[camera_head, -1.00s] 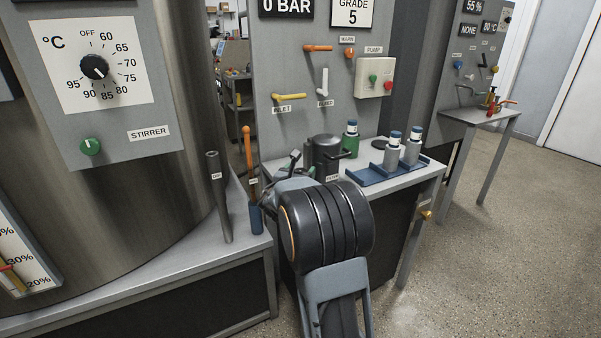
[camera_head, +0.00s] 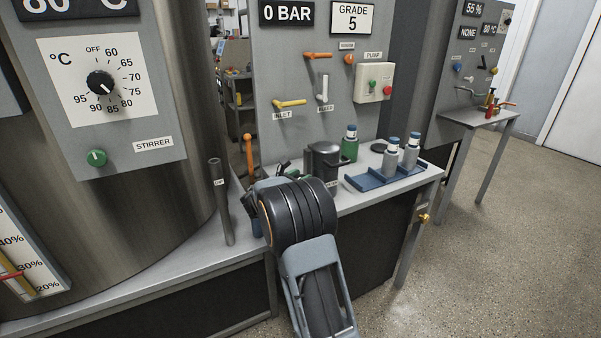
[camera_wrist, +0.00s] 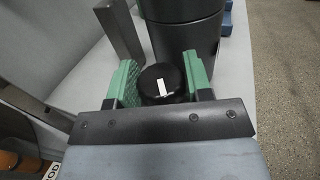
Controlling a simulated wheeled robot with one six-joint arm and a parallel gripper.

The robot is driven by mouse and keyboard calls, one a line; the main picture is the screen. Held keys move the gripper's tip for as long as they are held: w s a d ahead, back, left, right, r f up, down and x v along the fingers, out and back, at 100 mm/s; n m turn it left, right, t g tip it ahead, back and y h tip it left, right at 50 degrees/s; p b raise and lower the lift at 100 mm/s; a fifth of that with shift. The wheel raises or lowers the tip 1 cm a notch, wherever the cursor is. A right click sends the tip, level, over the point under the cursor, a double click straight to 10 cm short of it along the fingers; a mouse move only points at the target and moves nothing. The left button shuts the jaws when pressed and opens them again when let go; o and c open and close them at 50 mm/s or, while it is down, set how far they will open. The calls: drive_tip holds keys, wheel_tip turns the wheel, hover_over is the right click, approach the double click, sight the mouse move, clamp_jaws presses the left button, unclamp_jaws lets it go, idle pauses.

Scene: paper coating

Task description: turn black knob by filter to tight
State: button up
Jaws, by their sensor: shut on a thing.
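In the wrist view a round black knob (camera_wrist: 164,83) with a white mark line sits between the two green pads of my gripper (camera_wrist: 160,82). The gripper is shut on it, one pad at each side. The dark cylindrical filter housing (camera_wrist: 186,35) stands right behind the knob. In the head view the filter (camera_head: 324,163) stands on the grey bench, and my own wrist hides the knob and most of the gripper.
A blue tray (camera_head: 364,184) holds grey bottles (camera_head: 391,157) to the right of the filter, and a green bottle (camera_head: 350,146) stands behind. A dark upright rod (camera_head: 222,200) and an orange-handled tool (camera_head: 249,152) are close on the left. The wall panel with levers (camera_head: 290,60) rises behind.

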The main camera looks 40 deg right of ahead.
drive_tip(key=shift+g, duration=0.3)
drive_tip(key=o, duration=0.9)
drive_tip(key=a, duration=0.4)
drive_tip(key=s+a, duration=0.1)
drive_tip(key=a, duration=0.4)
drive_tip(key=s+a+p, duration=0.1)
drive_tip(key=a, duration=0.3)
drive_tip(key=shift+s+a, duration=0.2)
drive_tip(key=shift+a, duration=0.1)
drive_tip(key=shift+m, duration=0.3)
